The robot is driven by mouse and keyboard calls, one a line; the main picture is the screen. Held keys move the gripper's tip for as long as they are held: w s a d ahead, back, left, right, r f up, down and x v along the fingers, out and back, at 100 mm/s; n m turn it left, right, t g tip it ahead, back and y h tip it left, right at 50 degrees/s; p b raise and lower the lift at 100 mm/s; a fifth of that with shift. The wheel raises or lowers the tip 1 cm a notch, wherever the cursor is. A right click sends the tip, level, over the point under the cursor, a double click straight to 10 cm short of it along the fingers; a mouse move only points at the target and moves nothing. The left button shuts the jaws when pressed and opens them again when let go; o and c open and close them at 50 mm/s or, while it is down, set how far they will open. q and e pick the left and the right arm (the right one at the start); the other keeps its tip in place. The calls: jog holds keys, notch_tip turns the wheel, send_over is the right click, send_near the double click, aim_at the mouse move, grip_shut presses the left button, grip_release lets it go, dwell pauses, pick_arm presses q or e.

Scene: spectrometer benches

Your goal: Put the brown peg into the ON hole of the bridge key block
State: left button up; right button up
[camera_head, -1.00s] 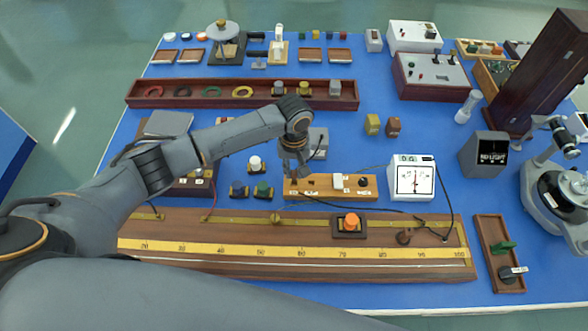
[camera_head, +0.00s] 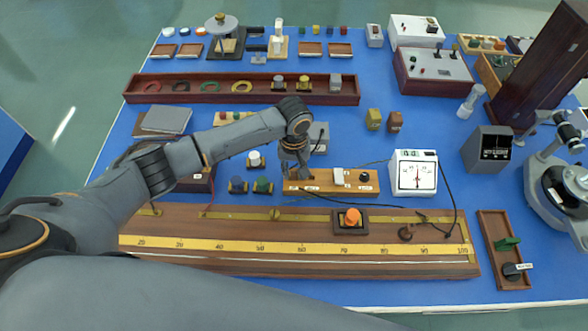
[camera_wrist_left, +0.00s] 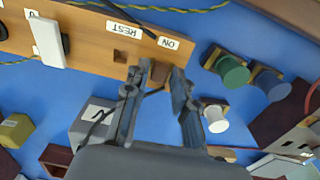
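The bridge key block (camera_head: 330,187) is a light wooden board with a white switch, a dark knob and small labels. My left gripper (camera_head: 296,176) is low over its left end. In the left wrist view the block (camera_wrist_left: 85,42) shows a dark empty hole (camera_wrist_left: 120,57) near the REST label (camera_wrist_left: 124,30). My left gripper (camera_wrist_left: 161,72) is by the ON label (camera_wrist_left: 169,43), its fingers closed in around a small brown piece, apparently the brown peg (camera_wrist_left: 155,91). The fingers mostly hide it and the ON hole; whether the peg is in the hole cannot be told. My right gripper is out of view.
A long wooden metre bridge (camera_head: 300,262) lies in front of the block, with an orange knob (camera_head: 352,216) on it. A white meter (camera_head: 414,174) stands to the right. Green (camera_head: 262,186) and blue (camera_head: 238,186) capped pieces stand close at the left. Thin wires cross the block area.

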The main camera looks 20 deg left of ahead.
pick_arm(q)
jog(key=shift+o, duration=0.9)
notch_tip(320, 180, up, 12)
